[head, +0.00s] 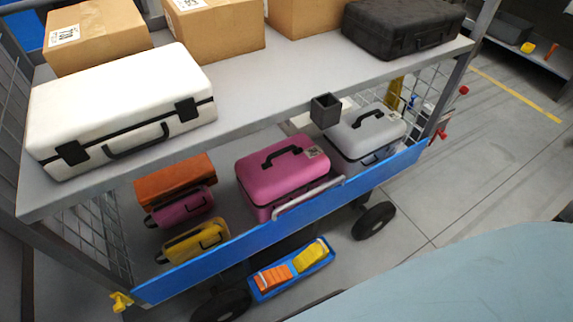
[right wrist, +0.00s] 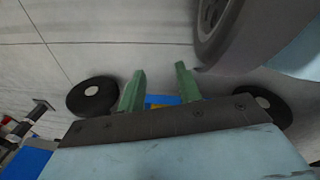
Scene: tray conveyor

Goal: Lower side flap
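The blue side flap (head: 285,232) is a long narrow panel along the front edge of the cart's lower shelf. It appears raised, hiding the bottoms of the suitcases behind it. A grey bar handle (head: 308,196) shows at its top edge near the middle. A yellow latch piece (head: 122,301) is at its left end and a red one (head: 440,135) at its right end. My right gripper (right wrist: 159,88) shows only in the right wrist view. Its two green fingers are apart with nothing held, pointing over the floor. My left gripper is not in view.
Behind the flap lie a pink suitcase (head: 284,172), a grey case (head: 368,130) and smaller orange, magenta and yellow cases. The upper shelf (head: 262,88) overhangs them. A blue tray (head: 303,279) shows below the flap beside the cart's wheels (head: 374,221).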

